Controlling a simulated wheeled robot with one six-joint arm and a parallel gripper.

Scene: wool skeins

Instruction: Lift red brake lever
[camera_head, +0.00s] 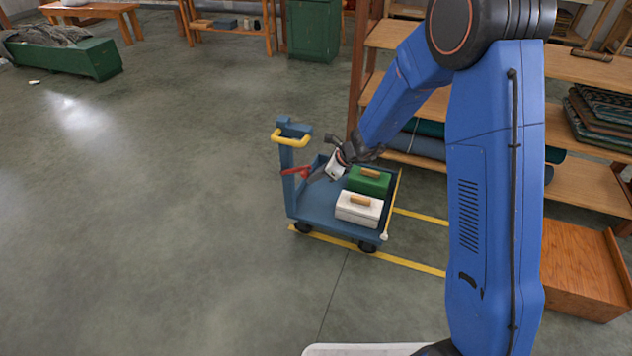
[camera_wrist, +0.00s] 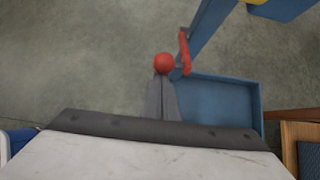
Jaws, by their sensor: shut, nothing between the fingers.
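The red brake lever (camera_head: 296,172) sticks out from the post of a blue cart (camera_head: 323,215). In the wrist view the lever (camera_wrist: 164,63) shows a round red knob and a red arm beside the blue post. My gripper (camera_head: 313,179) reaches over the cart from the right, its grey fingers close to the lever. In the wrist view my gripper (camera_wrist: 162,78) is shut and empty, its tips just at the knob's near side. I cannot tell whether they touch it or lie under it.
A green box (camera_head: 368,181) and a white box (camera_head: 358,208) stand on the cart's deck. A yellow handle (camera_head: 290,138) tops its post. Shelves with rolls (camera_head: 415,146) stand behind. Yellow lines (camera_head: 400,260) mark the floor.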

